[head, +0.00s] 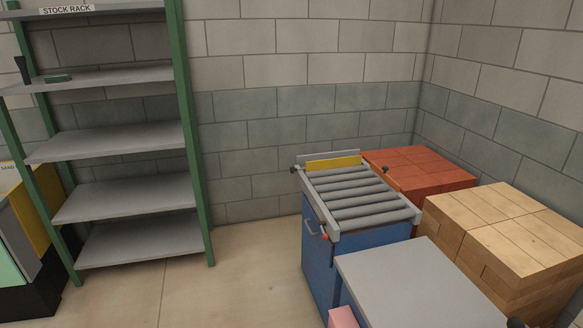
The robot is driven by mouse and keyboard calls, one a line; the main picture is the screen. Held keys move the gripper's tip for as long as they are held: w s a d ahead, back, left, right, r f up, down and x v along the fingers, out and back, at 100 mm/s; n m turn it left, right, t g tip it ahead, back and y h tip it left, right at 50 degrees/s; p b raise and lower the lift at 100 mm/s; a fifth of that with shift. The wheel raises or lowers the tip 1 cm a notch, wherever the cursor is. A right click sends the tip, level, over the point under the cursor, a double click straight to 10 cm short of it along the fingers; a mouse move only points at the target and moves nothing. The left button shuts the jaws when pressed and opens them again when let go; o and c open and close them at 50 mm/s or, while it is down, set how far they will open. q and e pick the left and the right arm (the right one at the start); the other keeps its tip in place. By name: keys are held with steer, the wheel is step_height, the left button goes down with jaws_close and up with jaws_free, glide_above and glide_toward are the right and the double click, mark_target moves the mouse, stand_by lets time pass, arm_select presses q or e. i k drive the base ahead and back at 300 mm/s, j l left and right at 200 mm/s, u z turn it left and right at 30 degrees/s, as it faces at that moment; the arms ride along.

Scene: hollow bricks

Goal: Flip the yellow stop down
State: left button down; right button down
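The yellow stop (333,163) is a flat yellow plate at the far end of a grey roller conveyor (355,197). It stands up across the width of the rollers, in front of a grey end plate. The conveyor sits on a blue cabinet (318,258). A small orange-red knob (323,237) shows at the near left side of the conveyor frame. Neither of my grippers is in view, so their state does not show.
A grey tabletop (405,285) adjoins the conveyor's near end. Red bricks (425,172) and tan blocks (500,225) are stacked on the right. A green-post stock rack (125,145) stands left. The floor (240,275) between rack and conveyor is clear.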

mark_target(350, 162)
steer(key=i+j, duration=0.3)
steer(key=i, duration=0.2)
steer(key=i+j+u, duration=0.15)
steer(key=i, duration=0.35)
steer(key=i+j, duration=0.35)
steer(key=i, duration=0.2)
steer(key=i+j+u, duration=0.15)
steer(key=i, duration=0.35)
steer(key=i+j, duration=0.2)
steer(key=i, duration=0.35)
steer(key=j+u, duration=0.05)
